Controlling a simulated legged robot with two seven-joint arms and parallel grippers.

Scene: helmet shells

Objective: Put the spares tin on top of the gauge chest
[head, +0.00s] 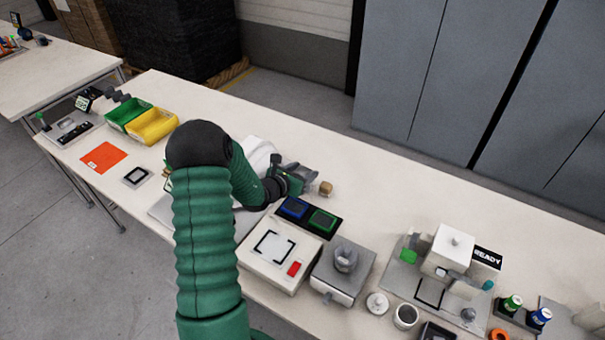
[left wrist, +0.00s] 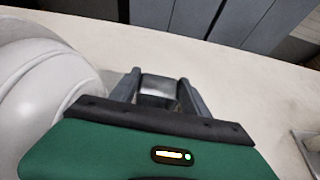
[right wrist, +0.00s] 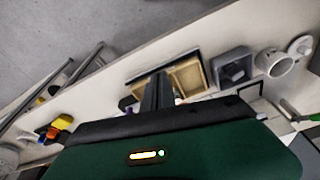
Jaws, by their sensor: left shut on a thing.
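My left gripper (head: 306,178) is shut on a small grey, shiny piece (left wrist: 160,90), which I take for the spares tin. It sits between the two fingers in the left wrist view, its lower part hidden by the gripper body. A small brown piece (head: 326,188) shows at the fingertips in the head view; I cannot tell whether it is part of the held thing. A grey metal box with a round grey piece on top (head: 343,270), which seems to be the gauge chest, stands to the lower right of the gripper. My right gripper (right wrist: 158,92) looks shut and empty.
A white helmet shell (left wrist: 45,90) is close beside my left gripper. A white fixture (head: 272,252) and blue and green pads (head: 308,214) lie between gripper and box. A white cup (head: 405,316) and a press-like station (head: 448,252) stand further right. The table behind is clear.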

